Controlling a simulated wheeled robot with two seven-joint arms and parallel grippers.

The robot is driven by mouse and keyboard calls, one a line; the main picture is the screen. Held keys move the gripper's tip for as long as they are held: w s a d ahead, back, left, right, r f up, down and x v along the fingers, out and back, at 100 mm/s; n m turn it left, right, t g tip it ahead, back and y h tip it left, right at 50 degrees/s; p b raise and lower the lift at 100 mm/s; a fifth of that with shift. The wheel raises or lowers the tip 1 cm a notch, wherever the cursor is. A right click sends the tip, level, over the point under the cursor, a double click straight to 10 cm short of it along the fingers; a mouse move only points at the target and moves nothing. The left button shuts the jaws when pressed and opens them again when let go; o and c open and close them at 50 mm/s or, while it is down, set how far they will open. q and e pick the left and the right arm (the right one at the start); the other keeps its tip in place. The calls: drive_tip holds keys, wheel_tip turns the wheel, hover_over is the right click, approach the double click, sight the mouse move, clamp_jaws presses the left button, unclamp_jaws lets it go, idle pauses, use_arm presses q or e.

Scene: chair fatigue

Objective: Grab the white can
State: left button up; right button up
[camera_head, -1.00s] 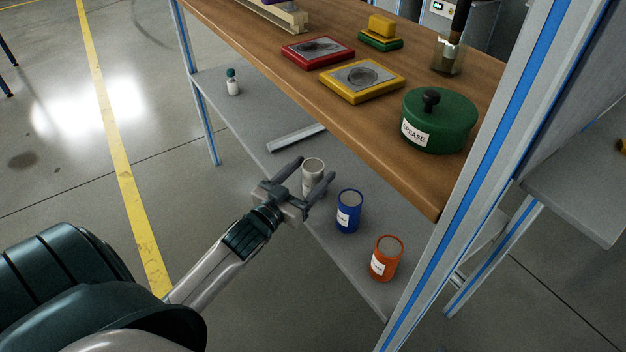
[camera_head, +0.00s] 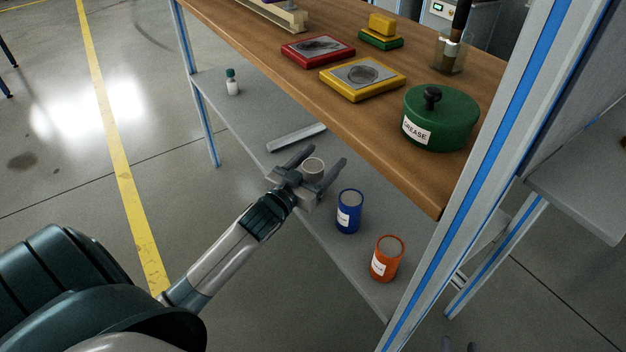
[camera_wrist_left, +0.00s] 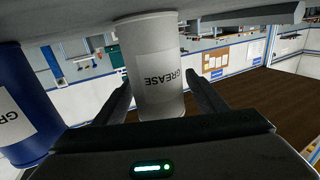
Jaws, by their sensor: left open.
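The white can (camera_head: 313,168) stands on the grey lower shelf (camera_head: 240,125), its lower part hidden by my gripper in the head view. In the left wrist view the white can (camera_wrist_left: 155,65) appears upside down, with a GREASE label, between the two fingers. My left gripper (camera_head: 321,164) is open, with one finger on each side of the can. A gap shows beside the fingers in the wrist view; whether either touches the can I cannot tell.
A blue can (camera_head: 348,212) and an orange can (camera_head: 387,259) stand on the shelf to the right. A small bottle (camera_head: 232,82) stands at the far left. The wooden tabletop (camera_head: 380,150) overhangs the shelf, carrying a green grease pot (camera_head: 440,122).

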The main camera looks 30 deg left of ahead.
idle(0.3)
use_arm(q)
drive_tip(key=c, duration=1.4)
drive_tip(key=shift+o, duration=0.2)
drive_tip(key=shift+r, duration=0.15)
